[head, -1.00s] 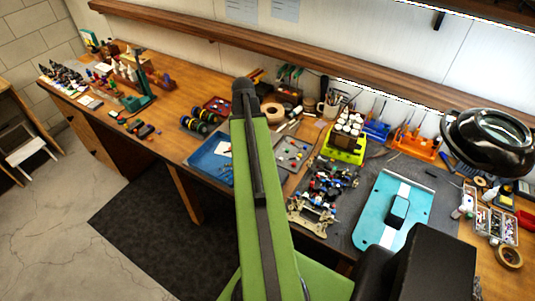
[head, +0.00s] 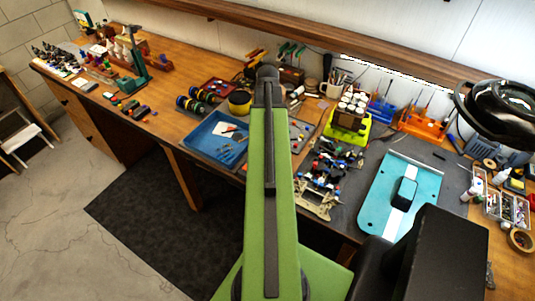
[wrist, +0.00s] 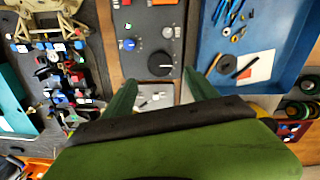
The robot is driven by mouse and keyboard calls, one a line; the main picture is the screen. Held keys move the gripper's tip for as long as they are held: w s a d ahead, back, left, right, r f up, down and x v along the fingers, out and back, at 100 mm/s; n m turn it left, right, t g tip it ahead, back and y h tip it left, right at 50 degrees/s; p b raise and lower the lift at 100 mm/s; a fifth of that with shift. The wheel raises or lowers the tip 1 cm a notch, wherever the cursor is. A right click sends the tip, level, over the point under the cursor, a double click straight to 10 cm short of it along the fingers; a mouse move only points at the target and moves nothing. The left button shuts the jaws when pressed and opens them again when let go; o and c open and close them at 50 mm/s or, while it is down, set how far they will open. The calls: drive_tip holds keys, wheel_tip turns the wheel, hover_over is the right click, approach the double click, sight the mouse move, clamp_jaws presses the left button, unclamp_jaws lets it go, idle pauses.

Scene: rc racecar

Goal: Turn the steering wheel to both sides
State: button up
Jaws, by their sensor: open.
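A grey control panel (wrist: 148,22) lies on the bench in the wrist view, with a large black round knob (wrist: 162,64) and a smaller blue knob (wrist: 128,44). No other wheel-like control shows clearly; I cannot tell for sure that the black knob is the steering wheel. My gripper (wrist: 159,77) is open, its two green fingers spread on either side of the panel's lower part, empty. The black knob appears between and just beyond the fingertips; contact is not visible. In the head view the panel (head: 303,132) is partly hidden behind my arm. The racecar chassis (head: 322,172) stands to its right.
A blue tray (head: 203,148) with small tools lies left of the panel. A turquoise car body (head: 376,213) lies on the dark mat to the right. A lime paint-bottle rack (head: 345,128) stands behind the chassis. Spools and small tools crowd the back.

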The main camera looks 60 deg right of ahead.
wheel_tip(320, 180, down, 8)
drive_tip(key=b, duration=0.6)
drive_tip(key=shift+f+b, duration=0.1)
drive_tip(key=shift+b, duration=0.2)
drive_tip(key=c, duration=1.4)
